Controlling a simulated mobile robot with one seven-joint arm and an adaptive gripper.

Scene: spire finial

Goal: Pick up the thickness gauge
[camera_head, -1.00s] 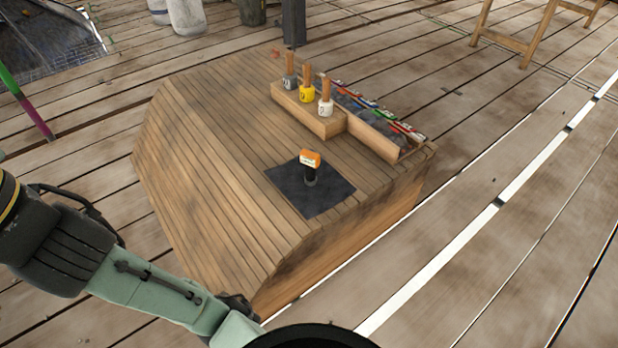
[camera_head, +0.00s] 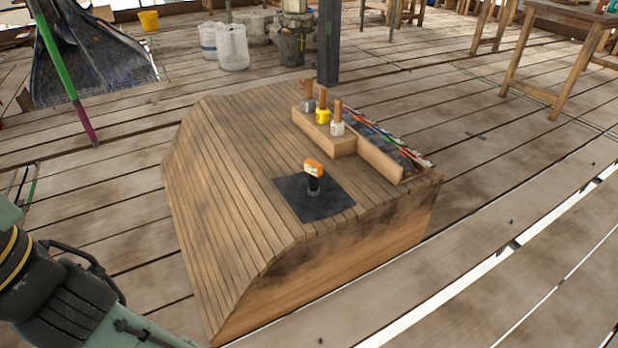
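The thickness gauge (camera_head: 314,175), as I take it, is a small device with an orange and white head on a dark stem. It stands upright on a black square mat (camera_head: 325,205) near the front of a slatted wooden platform (camera_head: 228,180). My arm shows at the lower left, well apart from the gauge and off the left side of the platform. My gripper is outside the picture.
A wooden rack (camera_head: 322,138) holds three handled tools with grey, yellow and white parts. Beside it a dark tray (camera_head: 385,142) holds several coloured slim items. A dark post (camera_head: 329,45) stands behind. Platform left of the mat is clear.

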